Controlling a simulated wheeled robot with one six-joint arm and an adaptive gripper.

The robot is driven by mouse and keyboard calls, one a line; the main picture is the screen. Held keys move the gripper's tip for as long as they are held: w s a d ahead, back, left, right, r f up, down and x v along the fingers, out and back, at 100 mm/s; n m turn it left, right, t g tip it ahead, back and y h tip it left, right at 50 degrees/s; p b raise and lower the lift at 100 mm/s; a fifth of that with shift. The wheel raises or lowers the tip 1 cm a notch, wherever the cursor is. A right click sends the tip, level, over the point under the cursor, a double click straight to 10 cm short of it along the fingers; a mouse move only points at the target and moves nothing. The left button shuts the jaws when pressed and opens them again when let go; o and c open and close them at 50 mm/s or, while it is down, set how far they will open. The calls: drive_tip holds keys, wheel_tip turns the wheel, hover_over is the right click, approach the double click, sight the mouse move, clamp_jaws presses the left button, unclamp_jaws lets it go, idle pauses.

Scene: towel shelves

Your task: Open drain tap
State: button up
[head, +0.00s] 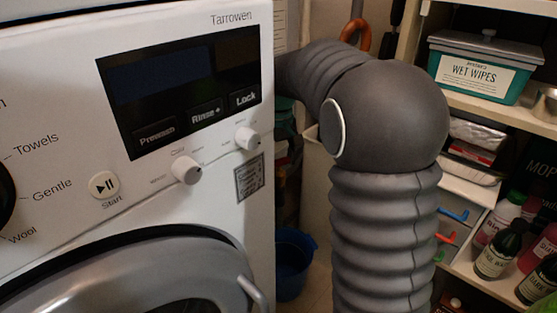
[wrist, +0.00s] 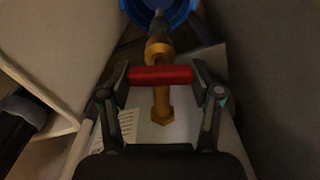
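The drain tap is in the wrist view: a brass body (wrist: 160,103) with a straight red handle (wrist: 160,75) lying crosswise over it. A grey piece joins the brass at its far end. My gripper (wrist: 160,72) has its fingers wide apart, one at each end of the red handle. I cannot tell whether the fingertips touch the handle's ends. In the head view the tap and my gripper are hidden; my grey arm reaches down behind the white washing machine (head: 225,215).
A blue bucket (head: 293,265) stands on the floor behind the machine and shows beyond the tap in the wrist view (wrist: 180,12). Shelves at the right hold a wet wipes box (head: 480,75) and several bottles (head: 497,250). Pale and dark surfaces flank the gripper closely.

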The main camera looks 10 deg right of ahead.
drive_tip(key=shift+c, duration=1)
drive_tip(key=shift+r+n+p, duration=0.1)
drive_tip(key=shift+n+p, duration=0.85)
drive_tip(key=shift+n, duration=0.15)
drive_tip(key=n+p, duration=0.2)
drive_tip(key=n, duration=0.3)
drive_tip(key=shift+a+p, duration=0.1)
drive_tip(key=shift+p, duration=0.25)
drive_tip(key=shift+n, duration=0.4)
drive_tip(key=o, duration=1.2)
drive_tip(key=shift+c, duration=0.2)
